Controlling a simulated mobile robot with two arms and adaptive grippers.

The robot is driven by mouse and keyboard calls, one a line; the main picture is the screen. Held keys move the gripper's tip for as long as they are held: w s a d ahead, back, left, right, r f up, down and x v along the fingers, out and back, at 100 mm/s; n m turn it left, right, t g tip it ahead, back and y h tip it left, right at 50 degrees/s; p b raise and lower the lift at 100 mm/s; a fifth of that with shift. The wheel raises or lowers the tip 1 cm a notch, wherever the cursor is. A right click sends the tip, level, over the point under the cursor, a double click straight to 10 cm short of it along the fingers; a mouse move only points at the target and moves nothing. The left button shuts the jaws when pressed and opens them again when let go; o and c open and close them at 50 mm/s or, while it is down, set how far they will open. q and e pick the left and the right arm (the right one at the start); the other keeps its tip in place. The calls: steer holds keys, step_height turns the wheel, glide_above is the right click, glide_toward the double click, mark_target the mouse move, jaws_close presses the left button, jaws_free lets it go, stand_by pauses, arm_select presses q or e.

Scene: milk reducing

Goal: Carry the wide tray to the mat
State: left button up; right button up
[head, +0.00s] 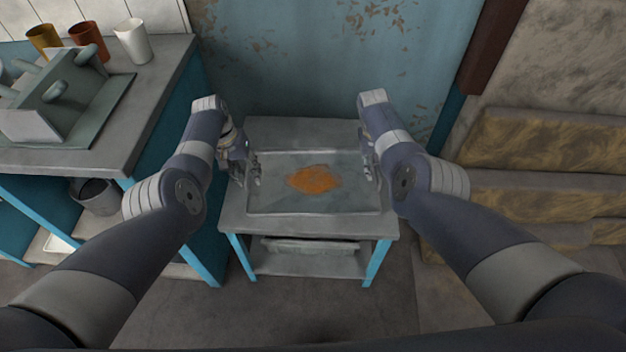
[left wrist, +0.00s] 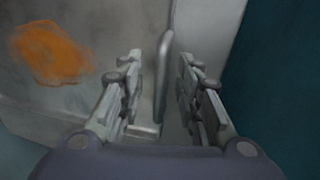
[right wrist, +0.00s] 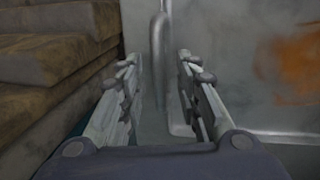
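The wide tray (head: 340,203) is grey and shallow, with an orange patch (head: 313,179) in its middle. It rests on a small grey table. My left gripper (head: 248,174) is at its left end, open, with the tray's upright handle (left wrist: 163,72) between its fingers and gaps showing. My right gripper (head: 370,170) is at the right end, open, with the other handle (right wrist: 158,62) between its fingers, also apart from them. A thin dark grey-green sheet, perhaps the mat (head: 112,104), lies on the left counter under a grey object with pegs.
The small table (head: 300,128) has blue legs and a lower shelf. The left counter (head: 160,88) holds the grey pegged object (head: 62,78) and several cups, including a white cup (head: 133,42). A bucket (head: 95,197) stands below. Stacked brown slabs (head: 545,140) are at right.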

arm_select(q)
jaws_close()
arm_select(e)
jaws_close()
arm_select(q)
steer(key=shift+w+r, duration=0.1)
steer(key=shift+r, duration=0.05)
arm_select(e)
steer(key=shift+w+r, duration=0.1)
steer(key=shift+r, duration=0.1)
